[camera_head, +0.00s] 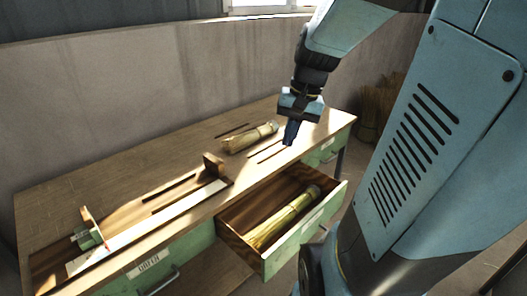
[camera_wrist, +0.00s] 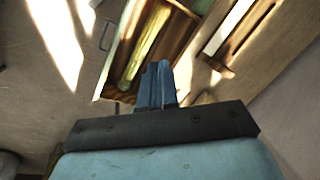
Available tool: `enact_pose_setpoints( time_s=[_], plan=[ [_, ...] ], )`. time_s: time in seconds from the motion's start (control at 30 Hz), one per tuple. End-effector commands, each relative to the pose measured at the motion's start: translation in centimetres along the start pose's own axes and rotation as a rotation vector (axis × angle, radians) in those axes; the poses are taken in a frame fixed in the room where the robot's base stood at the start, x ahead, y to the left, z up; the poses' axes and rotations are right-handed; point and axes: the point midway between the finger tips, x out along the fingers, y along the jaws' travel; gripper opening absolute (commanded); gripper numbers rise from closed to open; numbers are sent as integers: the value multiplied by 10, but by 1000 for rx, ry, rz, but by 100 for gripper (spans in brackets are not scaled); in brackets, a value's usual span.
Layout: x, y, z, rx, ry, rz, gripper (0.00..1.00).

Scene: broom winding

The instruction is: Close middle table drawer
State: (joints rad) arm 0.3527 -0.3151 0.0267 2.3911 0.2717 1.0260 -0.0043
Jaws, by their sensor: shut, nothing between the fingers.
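The middle table drawer (camera_head: 258,247) is pulled open from the front of the wooden table (camera_head: 120,170). A straw broom bundle (camera_head: 284,217) lies inside the drawer. The drawer front is pale green; the drawer also shows in the wrist view (camera_wrist: 113,77), with the bundle (camera_wrist: 138,58) in it. My gripper (camera_head: 289,141) points down over the right part of the tabletop, behind and above the open drawer in the head view. Its blue fingers (camera_wrist: 158,82) are together and hold nothing. I cannot tell its exact height.
Another straw bundle (camera_head: 248,138) lies on the tabletop left of my gripper. A wooden block (camera_head: 214,166) stands near the table's middle, and a clamp-like fixture (camera_head: 90,232) at the left end. A left drawer (camera_head: 155,272) and a right drawer (camera_head: 322,151) look closed.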

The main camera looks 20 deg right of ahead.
Motion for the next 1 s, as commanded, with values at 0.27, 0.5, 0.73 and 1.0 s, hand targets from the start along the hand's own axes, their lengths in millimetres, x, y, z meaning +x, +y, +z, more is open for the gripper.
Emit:
enact_pose_setpoints(
  time_s=[0.27, 0.5, 0.73, 1.0],
  plan=[
    [38, 39, -45, 279, -178, -113, 0],
    [71, 82, -79, 517, -307, -245, 0],
    [106, 132, -105, 744, -412, -398, 0],
    [150, 200, -125, 1005, -507, -611, 0]
  ],
)
